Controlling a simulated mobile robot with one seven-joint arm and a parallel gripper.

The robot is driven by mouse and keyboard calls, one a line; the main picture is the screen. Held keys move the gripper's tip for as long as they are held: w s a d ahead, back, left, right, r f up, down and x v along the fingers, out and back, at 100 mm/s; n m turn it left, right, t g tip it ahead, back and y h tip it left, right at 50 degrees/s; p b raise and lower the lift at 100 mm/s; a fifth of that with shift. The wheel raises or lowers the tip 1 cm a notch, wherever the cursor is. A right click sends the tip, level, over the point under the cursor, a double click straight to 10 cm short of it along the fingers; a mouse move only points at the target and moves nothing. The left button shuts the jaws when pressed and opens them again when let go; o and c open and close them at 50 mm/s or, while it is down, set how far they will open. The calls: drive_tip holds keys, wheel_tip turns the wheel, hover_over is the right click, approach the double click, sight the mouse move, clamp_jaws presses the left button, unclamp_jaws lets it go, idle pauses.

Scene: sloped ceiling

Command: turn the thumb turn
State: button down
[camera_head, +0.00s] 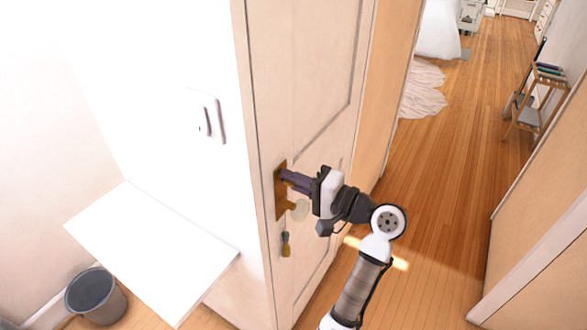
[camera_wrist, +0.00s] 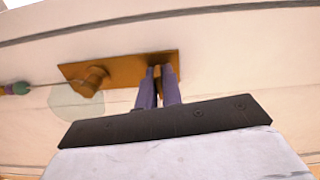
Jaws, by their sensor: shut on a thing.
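A brass plate (camera_head: 280,200) is fixed near the edge of the pale panelled door (camera_head: 300,75). It also shows in the wrist view (camera_wrist: 122,65). My gripper (camera_head: 285,176) reaches the upper part of the plate from the right. Its two purple fingers (camera_wrist: 162,72) are close together against the plate, shut on the thumb turn. The thumb turn itself is hidden between the fingertips, so I cannot tell its angle. A brass knob (camera_wrist: 90,83) projects from the plate below the fingers, shown to their left in the wrist view.
A pale round tag (camera_head: 300,210) and a green-and-dark hanging ornament (camera_head: 286,244) are by the knob. A white shelf (camera_head: 150,245) and a grey bin (camera_head: 95,296) are left of the door. Open wooden floor (camera_head: 440,170) runs along the right, with a small wooden stand (camera_head: 540,95) further back.

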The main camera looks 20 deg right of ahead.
drive_tip(key=shift+m+p, duration=0.35)
drive_tip(key=shift+m, duration=0.05)
drive_tip(key=c, duration=1.6)
unclamp_jaws()
drive_tip(key=shift+o, duration=0.2)
drive_tip(key=b+v, duration=0.4)
drive_tip(key=v, duration=0.9)
drive_tip(key=shift+s+d, duration=0.25)
drive_tip(key=shift+s, duration=0.05)
